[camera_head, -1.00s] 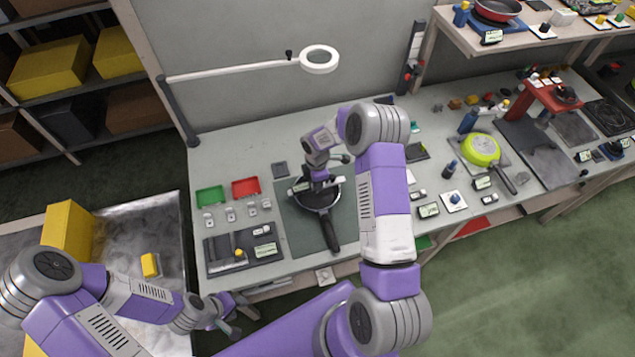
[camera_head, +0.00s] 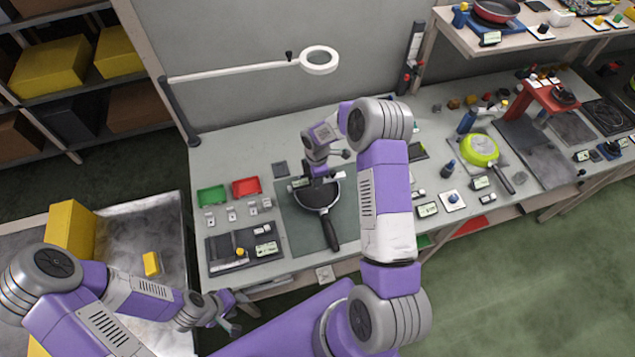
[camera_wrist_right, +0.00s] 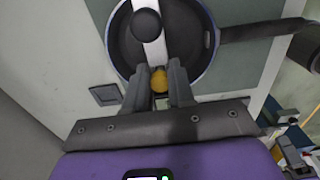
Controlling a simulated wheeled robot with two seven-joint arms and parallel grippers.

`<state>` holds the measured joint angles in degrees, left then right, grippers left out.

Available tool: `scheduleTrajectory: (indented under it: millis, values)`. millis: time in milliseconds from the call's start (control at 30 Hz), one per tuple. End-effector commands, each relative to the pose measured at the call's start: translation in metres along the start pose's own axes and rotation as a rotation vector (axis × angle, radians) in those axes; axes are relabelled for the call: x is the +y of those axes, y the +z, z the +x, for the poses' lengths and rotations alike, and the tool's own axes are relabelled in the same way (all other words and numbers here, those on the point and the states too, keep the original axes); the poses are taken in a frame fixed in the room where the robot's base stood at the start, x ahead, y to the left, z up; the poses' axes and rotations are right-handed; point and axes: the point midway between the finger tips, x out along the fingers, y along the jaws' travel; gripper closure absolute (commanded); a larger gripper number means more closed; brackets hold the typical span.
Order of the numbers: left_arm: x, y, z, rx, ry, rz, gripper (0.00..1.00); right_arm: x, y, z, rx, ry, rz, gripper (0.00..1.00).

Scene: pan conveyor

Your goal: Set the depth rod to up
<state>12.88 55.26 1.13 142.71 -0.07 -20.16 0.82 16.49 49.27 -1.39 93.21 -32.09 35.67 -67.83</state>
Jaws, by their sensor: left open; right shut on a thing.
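A dark round pan (camera_head: 318,195) lies on the green mat with its black handle toward me; it also shows in the right wrist view (camera_wrist_right: 205,55). My right gripper (camera_head: 318,176) is over the pan's far rim. In the right wrist view its fingers (camera_wrist_right: 164,98) are shut around a small yellow knob (camera_wrist_right: 158,80). A white bar (camera_wrist_right: 153,45) with a dark round knob (camera_wrist_right: 146,25) runs from there across the pan. I cannot tell which part is the depth rod, nor how high it stands. My left gripper (camera_head: 236,318) is open and empty near the table's front left edge.
A dark fixture (camera_head: 225,248) with a yellow knob (camera_head: 240,251) stands left of the mat. Green (camera_head: 212,195) and red (camera_head: 246,187) trays lie behind it. A ring lamp (camera_head: 319,60) reaches overhead. A lime pan (camera_head: 481,150) is at the right.

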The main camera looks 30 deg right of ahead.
Motion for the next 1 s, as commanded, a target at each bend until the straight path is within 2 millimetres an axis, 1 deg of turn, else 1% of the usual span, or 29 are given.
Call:
scheduleTrajectory:
  millis: [100, 133, 200, 567, 1000]
  values:
    - [0.000, 0.000, 0.000, 0.000, 0.000, 0.000, 0.57, 0.000, 0.000, 0.000, 0.000, 0.000, 0.000, 0.86]
    - [0.000, 0.000, 0.000, 0.000, 0.000, 0.000, 0.57, 0.000, 0.000, 0.000, 0.000, 0.000, 0.000, 0.75]
    - [0.000, 0.000, 0.000, 0.000, 0.000, 0.000, 0.57, 0.000, 0.000, 0.000, 0.000, 0.000, 0.000, 0.66]
    - [0.001, 0.000, -0.002, 0.000, 0.000, 0.000, 0.57, 0.000, 0.000, -0.003, 0.000, 0.000, 0.000, 0.66]
    - [0.008, 0.001, -0.020, 0.000, 0.000, 0.000, 0.57, 0.000, 0.000, -0.037, 0.000, 0.001, 0.000, 0.66]
